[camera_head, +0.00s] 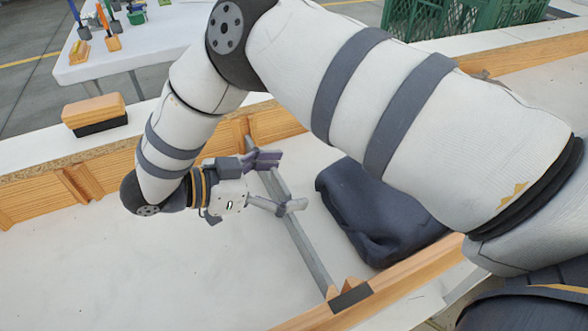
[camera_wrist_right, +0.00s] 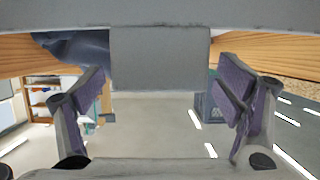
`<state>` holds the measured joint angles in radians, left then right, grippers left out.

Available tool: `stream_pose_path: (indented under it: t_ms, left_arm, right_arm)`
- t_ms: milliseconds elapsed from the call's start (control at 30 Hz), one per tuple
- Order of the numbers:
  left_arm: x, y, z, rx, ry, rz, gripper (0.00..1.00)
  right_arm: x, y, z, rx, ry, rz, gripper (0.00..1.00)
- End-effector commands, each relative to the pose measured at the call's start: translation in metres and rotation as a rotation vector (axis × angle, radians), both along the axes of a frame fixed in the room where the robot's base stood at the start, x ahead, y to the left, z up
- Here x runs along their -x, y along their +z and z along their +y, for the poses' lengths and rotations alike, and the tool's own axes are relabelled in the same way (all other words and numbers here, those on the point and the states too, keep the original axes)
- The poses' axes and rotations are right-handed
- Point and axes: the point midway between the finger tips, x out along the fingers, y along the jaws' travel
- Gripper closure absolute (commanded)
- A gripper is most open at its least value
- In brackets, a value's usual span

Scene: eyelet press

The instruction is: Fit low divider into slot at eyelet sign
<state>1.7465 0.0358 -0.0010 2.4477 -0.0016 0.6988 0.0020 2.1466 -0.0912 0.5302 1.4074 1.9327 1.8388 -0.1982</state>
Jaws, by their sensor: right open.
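The low divider (camera_head: 305,250) is a long, thin grey bar in the head view. It spans the white-floored bin from the far wooden wall to the near one. Its near end is at wooden slot blocks (camera_head: 333,292) beside a dark plate (camera_head: 351,297); I cannot read an eyelet on the plate or tell whether the end is seated. My right gripper (camera_head: 286,182) is open, its purple-padded fingers around or just over the bar's far half. The wrist view shows these fingers apart (camera_wrist_right: 170,110), with a grey band across the top. My left gripper is out of view.
A dark blue folded cloth or bag (camera_head: 375,215) lies right of the divider. A wooden block with a dark base (camera_head: 95,113) sits on the left ledge. A white table (camera_head: 165,40) with tools and green crates (camera_head: 450,15) stand beyond. The bin floor left is clear.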

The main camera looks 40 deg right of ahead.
Motion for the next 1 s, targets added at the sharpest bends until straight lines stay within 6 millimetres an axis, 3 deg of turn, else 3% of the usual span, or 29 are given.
stream_pose_path:
  t_ms: [133,167,467,767,867,1000]
  left_arm:
    - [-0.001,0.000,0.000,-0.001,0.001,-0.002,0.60]
    - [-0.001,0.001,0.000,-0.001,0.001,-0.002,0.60]
    - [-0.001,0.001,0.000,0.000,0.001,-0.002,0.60]
    - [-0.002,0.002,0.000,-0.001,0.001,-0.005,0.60]
    - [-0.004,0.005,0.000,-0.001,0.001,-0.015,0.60]
    - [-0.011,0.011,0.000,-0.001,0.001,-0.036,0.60]
  right_arm:
    - [0.000,0.001,0.000,0.000,0.000,-0.002,0.14]
    - [0.000,0.001,0.000,0.000,0.000,-0.002,0.19]
    - [0.000,0.001,0.000,0.000,0.000,-0.002,0.87]
    - [-0.001,0.006,0.000,0.000,0.001,-0.004,0.89]
    - [-0.001,0.020,0.000,0.000,0.000,-0.008,0.89]
    - [-0.001,0.053,0.000,0.000,0.001,-0.012,0.89]
